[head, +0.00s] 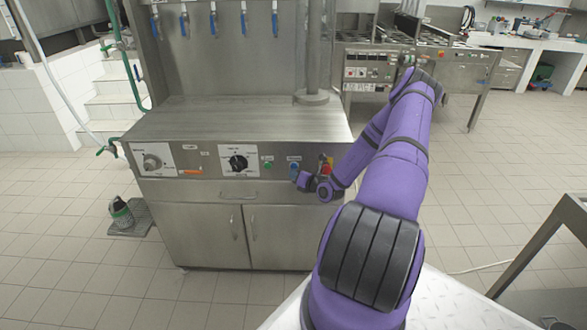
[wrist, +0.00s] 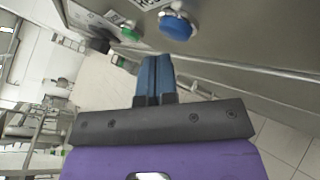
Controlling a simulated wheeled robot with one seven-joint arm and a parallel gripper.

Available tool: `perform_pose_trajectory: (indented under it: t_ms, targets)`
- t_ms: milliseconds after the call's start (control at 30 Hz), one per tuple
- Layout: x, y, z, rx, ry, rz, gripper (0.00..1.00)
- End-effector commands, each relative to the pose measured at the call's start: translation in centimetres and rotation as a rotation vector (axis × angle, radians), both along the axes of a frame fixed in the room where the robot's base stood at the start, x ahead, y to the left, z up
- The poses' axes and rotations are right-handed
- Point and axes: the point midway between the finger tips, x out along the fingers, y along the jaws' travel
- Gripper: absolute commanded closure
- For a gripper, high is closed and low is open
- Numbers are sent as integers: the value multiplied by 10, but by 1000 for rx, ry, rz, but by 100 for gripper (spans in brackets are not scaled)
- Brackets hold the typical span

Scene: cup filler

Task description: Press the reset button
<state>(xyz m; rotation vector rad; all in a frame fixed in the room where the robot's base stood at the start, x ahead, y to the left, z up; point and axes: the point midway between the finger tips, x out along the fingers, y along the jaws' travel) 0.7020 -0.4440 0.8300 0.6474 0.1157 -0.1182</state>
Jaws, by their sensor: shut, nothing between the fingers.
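A blue round button (head: 293,165) sits on the front panel of the steel cup filler (head: 180,122). In the wrist view this blue button (wrist: 176,26) is large, at the top and just right of centre. A small label is beside it, but I cannot read it, so I cannot confirm it is the reset button. My gripper (wrist: 155,72) is shut and empty, its blue fingers pointing up the picture towards the panel. The fingertips are below and a little left of the blue button, apart from it. In the head view my wrist partly hides the fingertips.
A green button (head: 267,165) is left of the blue one, and it also shows in the wrist view (wrist: 129,34). A red button (head: 328,167) on yellow is to the right, close to my forearm. A black dial (head: 238,162) is further left. A drawer and cabinet doors are below.

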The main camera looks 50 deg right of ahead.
Motion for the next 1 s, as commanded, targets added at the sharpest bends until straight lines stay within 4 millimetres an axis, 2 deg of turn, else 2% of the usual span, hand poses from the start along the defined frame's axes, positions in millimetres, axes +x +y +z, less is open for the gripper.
perform_pose_trajectory:
  t_ms: [1000]
  targets:
    - [6, -7, 0, 0, 0, 0, 100]
